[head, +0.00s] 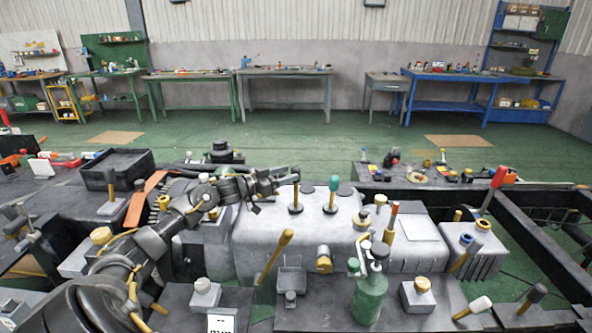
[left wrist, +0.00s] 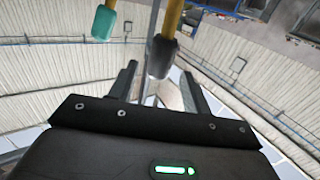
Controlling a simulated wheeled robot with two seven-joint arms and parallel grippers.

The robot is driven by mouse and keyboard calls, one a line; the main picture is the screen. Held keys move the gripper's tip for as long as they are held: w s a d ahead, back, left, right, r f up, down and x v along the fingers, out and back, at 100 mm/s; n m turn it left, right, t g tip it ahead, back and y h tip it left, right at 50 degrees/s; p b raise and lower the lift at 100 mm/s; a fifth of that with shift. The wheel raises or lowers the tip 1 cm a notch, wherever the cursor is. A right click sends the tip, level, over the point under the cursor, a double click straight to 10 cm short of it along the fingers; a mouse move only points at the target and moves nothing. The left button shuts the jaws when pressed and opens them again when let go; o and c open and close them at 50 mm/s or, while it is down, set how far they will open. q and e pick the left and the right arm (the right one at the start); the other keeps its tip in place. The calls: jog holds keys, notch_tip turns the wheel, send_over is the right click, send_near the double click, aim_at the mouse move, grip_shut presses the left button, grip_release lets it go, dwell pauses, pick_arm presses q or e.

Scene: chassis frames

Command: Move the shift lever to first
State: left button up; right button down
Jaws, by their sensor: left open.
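Two upright levers stand on the light grey housing (head: 262,240) in the head view. One has a teal knob (head: 334,183), which also shows at the top of the left wrist view (left wrist: 104,22). The other, a black-based lever (head: 295,208), stands to its left; its top is by my gripper. My left gripper (head: 291,177) is open at this left lever. In the left wrist view a dark knob (left wrist: 161,56) on a yellow shaft shows between the spread fingertips, with no clear contact. Which lever is the shift lever is not marked. My right gripper is out of view.
A yellow-handled lever (head: 275,255), an orange-topped lever (head: 391,222) and a green bottle-like can (head: 369,298) stand nearer. A red-handled lever (head: 491,190) is at the right. A black tray (head: 118,168) lies at the left.

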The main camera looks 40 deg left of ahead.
aim_at(292, 172)
pick_arm(q)
jog(key=shift+p+x, duration=0.3)
jog(key=shift+x, duration=1.7)
